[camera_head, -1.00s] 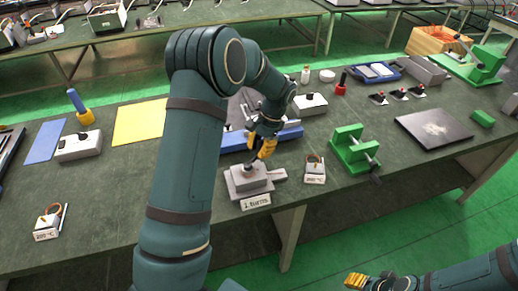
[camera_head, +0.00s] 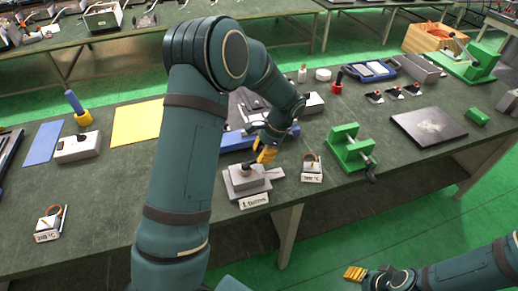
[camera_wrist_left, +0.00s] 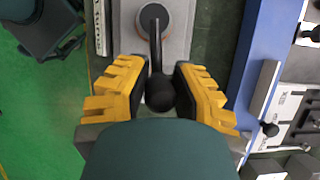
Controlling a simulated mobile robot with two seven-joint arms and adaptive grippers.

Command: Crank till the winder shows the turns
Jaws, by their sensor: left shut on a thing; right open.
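The winder (camera_head: 240,184) is a grey box near the table's front edge, with a plate in front reading what looks like "1 turns"; the number is hard to read. In the left wrist view its crank arm runs from a round dark hub (camera_wrist_left: 154,17) to a black ball knob (camera_wrist_left: 160,94). My left gripper (camera_head: 267,154), with yellow fingers, is shut on the crank knob, one finger on each side. In the head view the gripper hides the knob. My right gripper (camera_head: 355,273) is open and empty, low over the floor in front of the table.
A small coil stand (camera_head: 312,171) with a temperature label sits just right of the winder. A green clamp (camera_head: 350,147) stands further right. A blue bar (camera_head: 237,142) lies behind the winder.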

